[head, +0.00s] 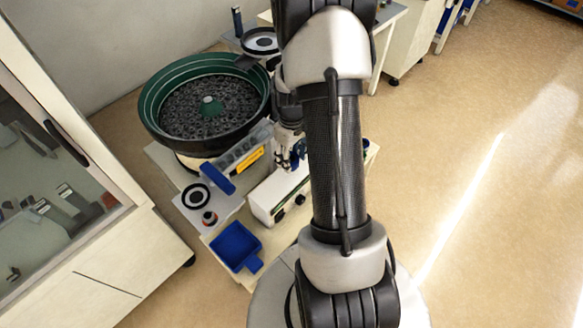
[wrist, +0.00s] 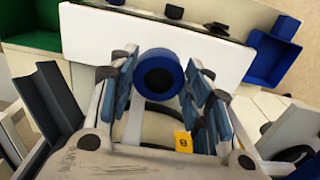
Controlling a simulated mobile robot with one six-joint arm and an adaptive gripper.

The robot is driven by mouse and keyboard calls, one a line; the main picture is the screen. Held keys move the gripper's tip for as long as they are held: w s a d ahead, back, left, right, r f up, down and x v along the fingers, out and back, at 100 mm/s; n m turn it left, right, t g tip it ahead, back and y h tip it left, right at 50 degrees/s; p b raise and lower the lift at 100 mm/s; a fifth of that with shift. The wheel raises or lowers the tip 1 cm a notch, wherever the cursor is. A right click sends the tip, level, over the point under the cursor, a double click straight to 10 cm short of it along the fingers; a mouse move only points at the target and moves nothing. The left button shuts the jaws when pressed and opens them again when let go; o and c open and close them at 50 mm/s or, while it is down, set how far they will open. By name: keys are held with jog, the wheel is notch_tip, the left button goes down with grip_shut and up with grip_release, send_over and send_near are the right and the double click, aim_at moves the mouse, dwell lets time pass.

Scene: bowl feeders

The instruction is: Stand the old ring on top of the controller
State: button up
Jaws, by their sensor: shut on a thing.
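My gripper (head: 291,160) is over the bench beside my forearm. In the wrist view its blue-padded fingers (wrist: 163,88) are shut on a round dark-blue ring with a black middle (wrist: 160,75), which I take to be the old ring. The controller is a long white box (head: 277,195), right of the feeder track in the head view. In the wrist view the controller's white face (wrist: 125,42) lies beyond the ring, which overlaps its edge. I cannot tell whether the ring touches it. In the head view the ring is too small to make out.
A green bowl feeder (head: 160,130) full of dark parts stands behind left. A track with a yellow label (head: 250,158) runs beside the controller. A blue tray (head: 236,247) sits in front. A plate holds a black ring mark (head: 196,195) and a small round part (head: 209,217).

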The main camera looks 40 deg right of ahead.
jog(key=shift+f+b, duration=0.7)
jog(key=shift+f, duration=1.55)
jog(key=shift+f, duration=0.2)
jog(key=o, duration=1.1)
jog(key=shift+r, duration=0.1)
